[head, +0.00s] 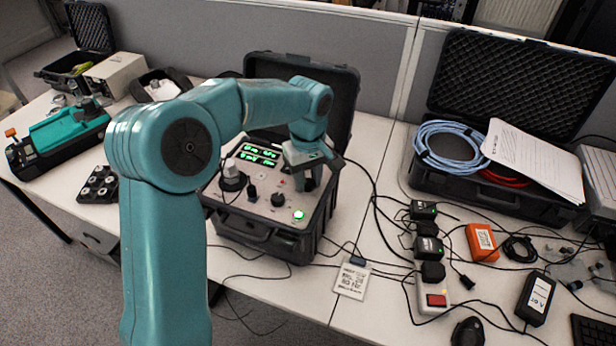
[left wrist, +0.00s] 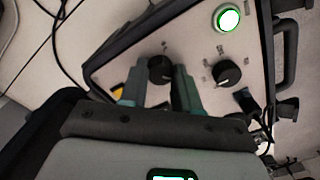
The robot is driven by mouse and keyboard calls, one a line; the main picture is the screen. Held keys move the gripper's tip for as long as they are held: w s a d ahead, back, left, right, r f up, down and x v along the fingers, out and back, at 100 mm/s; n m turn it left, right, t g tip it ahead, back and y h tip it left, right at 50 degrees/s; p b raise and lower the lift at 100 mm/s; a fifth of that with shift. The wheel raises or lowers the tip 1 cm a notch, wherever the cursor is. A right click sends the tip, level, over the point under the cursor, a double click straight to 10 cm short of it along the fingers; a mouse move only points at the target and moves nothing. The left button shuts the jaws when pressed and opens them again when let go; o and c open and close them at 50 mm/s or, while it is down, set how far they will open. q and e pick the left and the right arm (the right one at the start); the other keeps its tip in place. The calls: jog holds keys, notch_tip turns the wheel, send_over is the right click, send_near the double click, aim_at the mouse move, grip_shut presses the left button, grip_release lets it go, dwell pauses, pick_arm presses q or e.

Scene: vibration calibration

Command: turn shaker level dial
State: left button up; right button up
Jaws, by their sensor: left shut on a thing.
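The calibrator is an open black case (head: 262,240) with a light grey panel (head: 268,208), on the white table. Its panel also fills the top of the left wrist view (left wrist: 190,38). My left gripper (head: 307,180) reaches down to the panel's right side. In the left wrist view its two fingers (left wrist: 160,84) stand on either side of a black dial (left wrist: 160,68) and are shut on it. A second black dial (left wrist: 227,72) with a white pointer line is free beside it. I cannot read the dial labels. My right gripper is not in view.
A lit green button (head: 298,215) is at the panel's front right, and green displays (head: 260,155) are at its back. A grey cylindrical part (head: 232,178) stands at the panel's left. Cables and black adapters (head: 428,248) lie to the right.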

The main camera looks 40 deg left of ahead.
aim_at(308, 182)
pick_arm(q)
jog(key=shift+w+r, duration=0.1)
jog(key=shift+r, duration=0.15)
jog(key=o, duration=0.8)
jog(key=shift+c, duration=0.2)
jog(key=shift+r, duration=0.1)
notch_tip(308, 182, up, 16)
jog(key=p, duration=0.2)
jog(key=shift+s+d, duration=0.1)
jog(key=shift+s, duration=0.1)
jog(key=shift+r, duration=0.1)
